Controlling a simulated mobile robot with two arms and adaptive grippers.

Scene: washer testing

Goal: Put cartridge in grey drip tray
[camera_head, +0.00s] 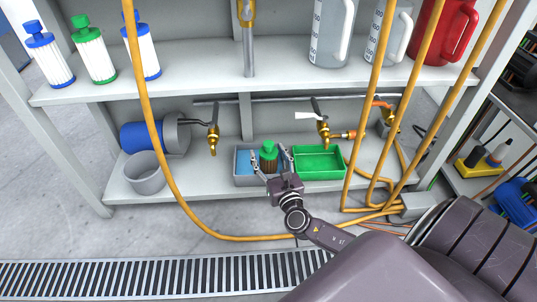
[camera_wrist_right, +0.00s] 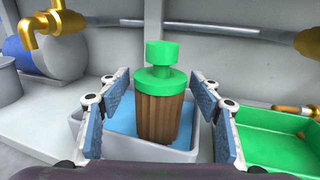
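A cartridge (camera_wrist_right: 160,105) with a brown ribbed body and a green cap stands upright in the grey drip tray (camera_wrist_right: 90,145), on its blue inner surface. In the head view the cartridge (camera_head: 268,152) shows in the grey tray (camera_head: 243,181) on the lower shelf. My right gripper (camera_wrist_right: 157,118) is open, with a finger on each side of the cartridge and a visible gap on both sides. In the head view the right gripper (camera_head: 268,160) reaches over the grey tray. My left gripper is not in view.
A green tray (camera_head: 320,175) stands right beside the grey one. Brass taps (camera_head: 213,135) hang above the lower shelf. A grey bucket (camera_head: 146,178) and a blue cylinder (camera_head: 142,137) are at left. Orange hoses (camera_head: 152,100) run in front. Several cartridges (camera_head: 95,60) stand on the upper shelf.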

